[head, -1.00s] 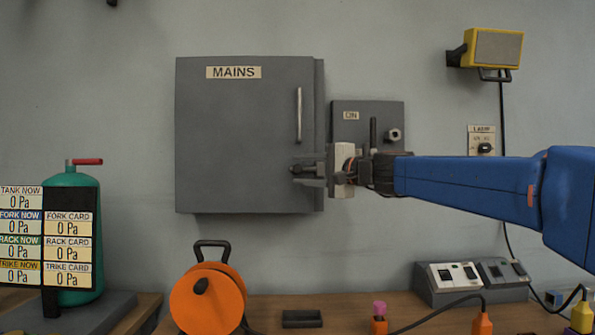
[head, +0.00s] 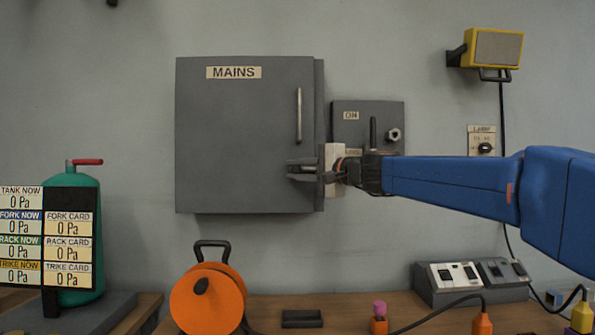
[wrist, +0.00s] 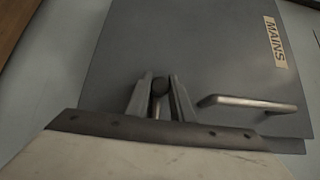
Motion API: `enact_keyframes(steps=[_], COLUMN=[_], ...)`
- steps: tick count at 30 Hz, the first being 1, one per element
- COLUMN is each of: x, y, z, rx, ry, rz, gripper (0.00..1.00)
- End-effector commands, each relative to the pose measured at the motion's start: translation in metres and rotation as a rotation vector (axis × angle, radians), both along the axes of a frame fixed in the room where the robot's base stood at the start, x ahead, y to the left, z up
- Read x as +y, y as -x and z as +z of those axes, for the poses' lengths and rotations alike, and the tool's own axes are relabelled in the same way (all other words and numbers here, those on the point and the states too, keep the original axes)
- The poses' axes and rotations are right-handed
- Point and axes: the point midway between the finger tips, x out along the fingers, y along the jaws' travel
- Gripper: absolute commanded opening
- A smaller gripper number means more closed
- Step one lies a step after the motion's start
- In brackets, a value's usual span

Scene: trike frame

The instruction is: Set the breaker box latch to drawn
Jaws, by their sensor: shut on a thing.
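The grey breaker box (head: 240,140), labelled MAINS, hangs shut on the wall and also shows in the wrist view (wrist: 215,60). My gripper (head: 299,170) is at the lower right of the door, coming from the right. In the wrist view its two fingers (wrist: 160,79) stand on either side of the knob and are shut on it. In the head view the fingers hide most of the knob.
The handle (wrist: 245,102) lies close beside my fingers in the wrist view. A smaller grey box (head: 365,120) with a lever and a knob is behind my wrist. A bench (head: 350,310) below holds an orange reel (head: 225,300) and a switch unit (head: 470,285).

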Motion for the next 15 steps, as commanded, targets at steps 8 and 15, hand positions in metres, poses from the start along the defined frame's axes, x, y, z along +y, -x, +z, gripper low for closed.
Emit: enact_keyframes(steps=[8, 15], x=[0.030, 0.033], y=[0.000, 0.000], z=[0.000, 0.000], rx=[0.001, 0.000], ry=[0.001, 0.000], rz=[0.003, 0.001], gripper=[0.00, 0.00])
